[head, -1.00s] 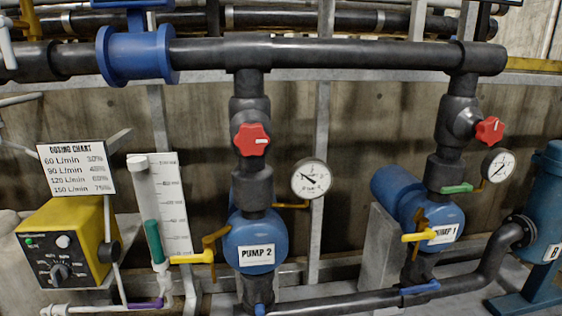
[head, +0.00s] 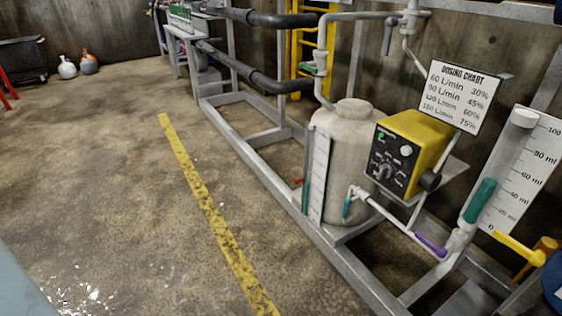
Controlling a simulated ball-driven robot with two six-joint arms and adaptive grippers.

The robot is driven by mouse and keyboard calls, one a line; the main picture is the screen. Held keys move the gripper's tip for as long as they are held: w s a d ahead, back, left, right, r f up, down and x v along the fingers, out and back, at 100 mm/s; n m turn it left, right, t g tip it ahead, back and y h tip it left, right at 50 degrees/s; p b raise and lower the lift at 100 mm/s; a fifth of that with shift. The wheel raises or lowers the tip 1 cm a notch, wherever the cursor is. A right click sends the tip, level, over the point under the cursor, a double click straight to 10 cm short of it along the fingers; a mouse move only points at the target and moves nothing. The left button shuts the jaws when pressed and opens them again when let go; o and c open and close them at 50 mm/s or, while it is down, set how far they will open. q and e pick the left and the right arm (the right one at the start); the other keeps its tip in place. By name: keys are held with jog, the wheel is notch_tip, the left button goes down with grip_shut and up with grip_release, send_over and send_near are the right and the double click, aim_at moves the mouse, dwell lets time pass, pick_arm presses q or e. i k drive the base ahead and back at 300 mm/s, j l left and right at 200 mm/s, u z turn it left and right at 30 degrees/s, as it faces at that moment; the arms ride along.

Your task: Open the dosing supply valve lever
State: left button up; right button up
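The yellow dosing pump box (head: 420,146) with dials stands beside a whitish tank (head: 345,135), under the dosing chart (head: 452,97). A white pipe runs from the tank's outlet. A small teal lever (head: 347,208) hangs downward there, across the pipe. A purple lever (head: 431,245) lies along the pipe lower right. A green lever (head: 480,201) stands tilted beside the graduated white cylinder (head: 521,165). A yellow lever (head: 519,250) points right. No label shows which lever is the dosing supply valve. Neither gripper is in view.
A grey metal frame (head: 375,285) carries the equipment along the right. Open concrete floor with a yellow line (head: 205,193) lies to the left. Two jugs (head: 68,67) (head: 88,63) stand far left. A pale blue surface (head: 18,290) cuts the lower left corner.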

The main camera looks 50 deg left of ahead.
aim_at(347, 201)
jog(key=u, duration=0.95)
